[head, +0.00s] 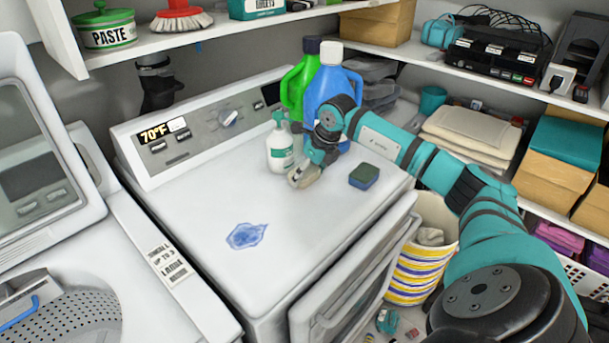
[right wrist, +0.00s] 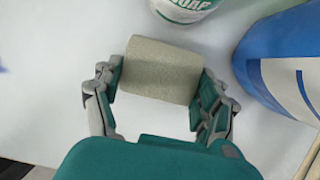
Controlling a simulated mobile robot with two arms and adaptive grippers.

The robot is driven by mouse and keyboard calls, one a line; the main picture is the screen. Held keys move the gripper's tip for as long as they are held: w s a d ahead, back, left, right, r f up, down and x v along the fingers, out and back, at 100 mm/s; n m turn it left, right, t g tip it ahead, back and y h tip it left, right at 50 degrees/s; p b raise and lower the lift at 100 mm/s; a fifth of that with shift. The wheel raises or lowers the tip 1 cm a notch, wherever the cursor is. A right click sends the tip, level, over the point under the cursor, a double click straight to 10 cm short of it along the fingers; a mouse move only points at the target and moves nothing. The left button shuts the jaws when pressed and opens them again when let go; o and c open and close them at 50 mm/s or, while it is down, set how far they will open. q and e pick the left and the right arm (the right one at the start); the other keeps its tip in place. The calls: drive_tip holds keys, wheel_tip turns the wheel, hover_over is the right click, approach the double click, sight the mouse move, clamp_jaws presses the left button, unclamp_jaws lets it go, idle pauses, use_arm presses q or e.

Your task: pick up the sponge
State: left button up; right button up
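My right gripper (head: 303,172) is just above the white machine top, in front of the soap bottle. In the right wrist view, my right gripper (right wrist: 158,85) has its fingers against both sides of a beige, speckled, rounded block (right wrist: 162,68) that looks like a sponge. The beige block (head: 304,177) also shows small at the fingertips in the head view. Whether it touches the surface I cannot tell. A second sponge-like block, green on top and blue at the side (head: 364,176), lies on the machine to the right of the gripper. My left gripper is not in view.
The white soap bottle (head: 280,150) stands close behind the gripper, with blue (head: 325,85) and green (head: 296,88) jugs behind. A blue spill (head: 246,236) lies on the white machine top (head: 200,200). A striped basket (head: 425,250) stands to its right. The front of the top is clear.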

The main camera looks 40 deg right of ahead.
sight(307, 172)
drive_tip(key=shift+r, duration=0.1)
drive_tip(key=shift+c, duration=0.4)
drive_tip(key=shift+r, duration=0.5)
wheel_tip(307, 172, up, 2)
drive_tip(key=shift+r+b, duration=0.1)
drive_tip(key=shift+b, duration=0.5)
drive_tip(key=s+d+b, duration=0.1)
drive_tip(key=s+b, duration=0.1)
drive_tip(key=s, duration=0.2)
drive_tip(key=s+d+r+b, duration=0.1)
drive_tip(key=s+b, duration=0.2)
drive_tip(key=s, duration=0.2)
drive_tip(key=s+d+b, duration=0.1)
drive_tip(key=s+b, duration=0.1)
drive_tip(key=s, duration=0.3)
drive_tip(key=shift+s+d+r+b, duration=0.2)
drive_tip(key=shift+s+b, duration=0.05)
drive_tip(key=shift+b, duration=0.05)
drive_tip(key=shift+s+d+r, duration=0.1)
drive_tip(key=shift+s, duration=0.5)
drive_tip(key=shift+o, duration=0.6)
drive_tip(key=c, duration=0.4)
